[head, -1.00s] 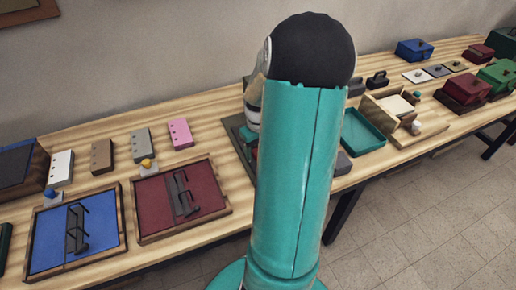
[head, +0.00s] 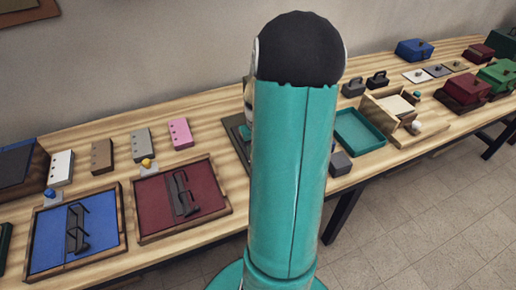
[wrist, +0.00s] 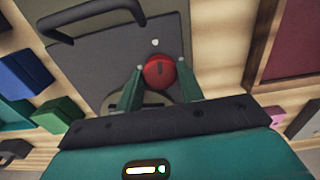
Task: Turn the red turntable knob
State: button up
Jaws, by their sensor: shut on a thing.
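The red turntable knob (wrist: 160,73) shows in the wrist view as a round red cap with a dark line on its top. It sits on a grey plate (wrist: 115,52). My gripper (wrist: 160,82) has its two green fingers on either side of the knob, shut on it. A small white dot (wrist: 155,43) is on the plate just above the knob. In the head view my arm hides the knob and the gripper; only a strip of the dark plate (head: 238,132) shows beside the arm.
A dark bar handle (wrist: 92,20) stands close to the gripper. Blue and green blocks lie left in the wrist view.

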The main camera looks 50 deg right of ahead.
jog(key=m, duration=0.3)
jog(key=shift+w+m, duration=0.1)
jog(key=shift+m, duration=0.2)
jog(key=m, duration=0.4)
jog(key=shift+m, duration=0.3)
jog(key=m, duration=0.4)
jog(key=shift+m, duration=1.7)
jog(key=o, duration=1)
jog(key=shift+r, duration=0.15)
notch_tip(320, 180, up, 14)
jog(key=shift+f, duration=0.15)
